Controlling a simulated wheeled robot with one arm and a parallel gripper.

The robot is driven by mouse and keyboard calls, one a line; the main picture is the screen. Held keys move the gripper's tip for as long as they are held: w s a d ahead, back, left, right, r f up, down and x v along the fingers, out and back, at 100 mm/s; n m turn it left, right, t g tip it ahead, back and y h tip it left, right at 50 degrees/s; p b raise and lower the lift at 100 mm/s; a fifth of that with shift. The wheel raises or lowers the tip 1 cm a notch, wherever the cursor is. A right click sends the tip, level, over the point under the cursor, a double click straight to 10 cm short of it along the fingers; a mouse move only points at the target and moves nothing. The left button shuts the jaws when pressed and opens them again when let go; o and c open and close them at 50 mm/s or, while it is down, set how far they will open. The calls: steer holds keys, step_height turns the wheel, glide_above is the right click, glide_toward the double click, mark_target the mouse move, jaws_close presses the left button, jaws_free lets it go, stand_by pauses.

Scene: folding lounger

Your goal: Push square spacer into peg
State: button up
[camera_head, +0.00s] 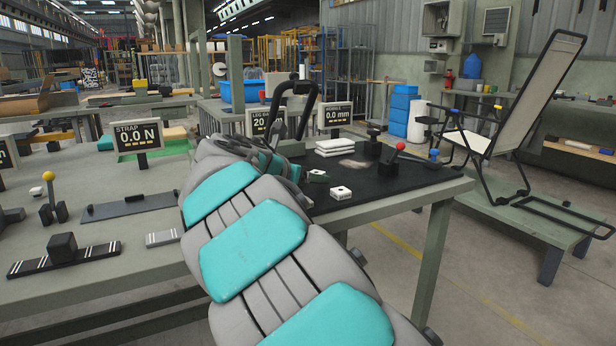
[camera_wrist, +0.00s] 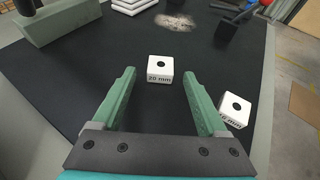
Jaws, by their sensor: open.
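A white square spacer (camera_wrist: 159,70) with a dark hole in its top is marked 20 mm. It sits on the black mat between the tips of my gripper (camera_wrist: 159,76). The two green fingers are open, with a gap on each side of it. A second white spacer (camera_wrist: 235,110) sits just outside the right finger; its marking is partly unreadable. In the head view one spacer (camera_head: 317,176) and another spacer (camera_head: 341,193) show beside my arm, which hides most of my gripper. I cannot make out a peg with certainty.
A green block (camera_wrist: 58,22) with a dark upright part stands at the wrist view's upper left. White slabs (camera_head: 335,147) are stacked farther back. A red-knobbed lever (camera_head: 399,147) stands at right. Displays read LEG 20 (camera_head: 266,121) and 0.0 mm (camera_head: 337,115). A lounger (camera_head: 520,100) stands beyond.

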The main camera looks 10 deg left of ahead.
steer(key=shift+v, duration=3.9)
